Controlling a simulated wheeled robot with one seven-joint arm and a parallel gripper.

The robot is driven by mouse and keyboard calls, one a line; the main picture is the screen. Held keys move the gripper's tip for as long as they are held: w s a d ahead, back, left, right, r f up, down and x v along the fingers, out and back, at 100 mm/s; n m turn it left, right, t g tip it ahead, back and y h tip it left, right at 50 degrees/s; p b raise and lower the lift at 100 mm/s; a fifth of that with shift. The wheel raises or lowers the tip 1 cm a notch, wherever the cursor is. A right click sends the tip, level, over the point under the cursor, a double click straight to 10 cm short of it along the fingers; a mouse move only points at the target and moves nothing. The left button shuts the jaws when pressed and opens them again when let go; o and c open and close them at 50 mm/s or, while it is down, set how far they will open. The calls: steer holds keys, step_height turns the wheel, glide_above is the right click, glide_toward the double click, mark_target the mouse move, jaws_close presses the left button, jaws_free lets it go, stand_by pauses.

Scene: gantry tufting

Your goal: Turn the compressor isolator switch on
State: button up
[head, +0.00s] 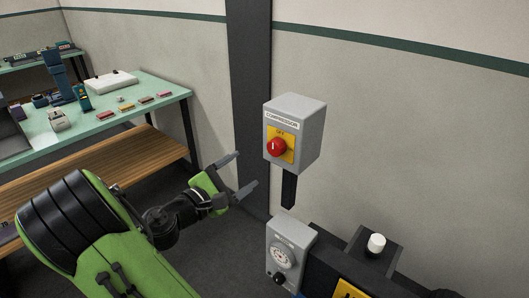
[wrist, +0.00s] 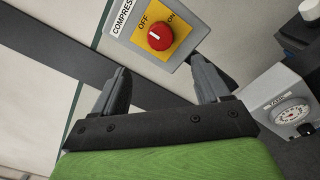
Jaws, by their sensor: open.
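The compressor isolator is a grey box (head: 314,135) labelled COMPRESSOR on a dark post. Its front has a yellow plate (head: 288,139) and a red rotary knob (head: 277,147) with a white mark. In the wrist view the red knob (wrist: 161,36) sits above and between my fingers, and the plate reads OFF and ON. The white mark looks closer to OFF there, though I cannot tell for certain. My gripper (head: 247,172) is open and empty, left of and below the box in the head view, apart from the knob. It also shows in the wrist view (wrist: 162,85).
Below the box stands a grey unit with a gauge (head: 282,257) and a black knob (head: 280,279). To its right is a dark block with a white knob (head: 376,243). A green-topped bench (head: 150,108) with small items stands at the left. The wall is behind.

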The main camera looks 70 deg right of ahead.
mark_target(273, 150)
steer(key=x, duration=1.2)
steer(key=shift+s, duration=0.1)
steer(key=c, duration=1)
steer(key=shift+c, duration=0.2)
